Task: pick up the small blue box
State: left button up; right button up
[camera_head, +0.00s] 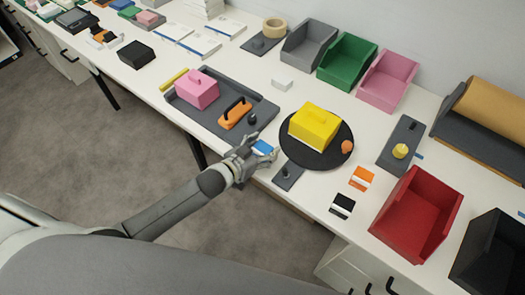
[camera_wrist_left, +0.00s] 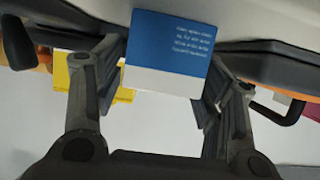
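The small blue box (camera_head: 263,147) is at the table's front edge, between the dark grey tray and the round black mat. In the left wrist view the blue box (camera_wrist_left: 172,45), with a white band and upside-down print, is between the fingertips. My left gripper (camera_head: 258,155) reaches it from the front left, its fingers on either side of the box. In the left wrist view my left gripper (camera_wrist_left: 165,85) has its fingers close to the box's sides; whether they press on it I cannot tell. My right gripper is not in view.
The grey tray (camera_head: 190,112) holds a pink box (camera_head: 196,90) and an orange-handled tool (camera_head: 234,114). A yellow box (camera_head: 314,124) stands on the round mat (camera_head: 300,155). A small grey plate (camera_head: 289,175) lies near the gripper. Orange (camera_head: 361,178) and black (camera_head: 342,206) small boxes are to the right.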

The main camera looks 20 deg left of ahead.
pick_arm(q)
jog(key=c, duration=0.6)
jog(key=shift+o, duration=0.2)
jog(key=shift+r, duration=0.15)
